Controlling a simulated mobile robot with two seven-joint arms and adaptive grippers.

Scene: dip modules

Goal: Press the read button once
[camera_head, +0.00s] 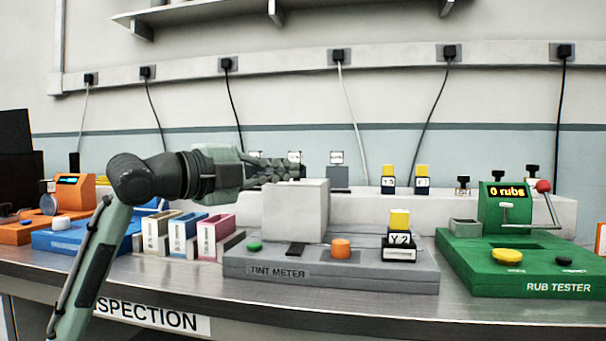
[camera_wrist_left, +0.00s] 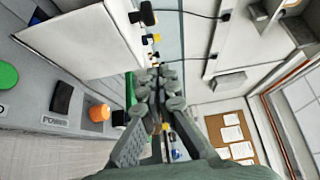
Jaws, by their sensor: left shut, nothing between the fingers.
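The grey tint meter (camera_head: 330,268) stands on the steel bench, with a pale box-shaped housing (camera_head: 296,212) on it. A green button (camera_head: 254,246), a black power switch (camera_head: 297,249) and an orange button (camera_head: 341,248) line its front. I cannot read which button is labelled read. In the left wrist view, the green button (camera_wrist_left: 7,75), black switch (camera_wrist_left: 62,97) and orange button (camera_wrist_left: 99,112) show at left. My left gripper (camera_head: 298,169) is shut and empty, above the housing and apart from the buttons; its fingers also show in the wrist view (camera_wrist_left: 160,78).
A yellow-topped Y 2 module (camera_head: 399,235) stands at the meter's right end. The green rub tester (camera_head: 520,270) is further right. Blue, yellow and pink bins (camera_head: 213,235) stand left of the meter. A white ledge (camera_head: 450,207) with small modules runs behind.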

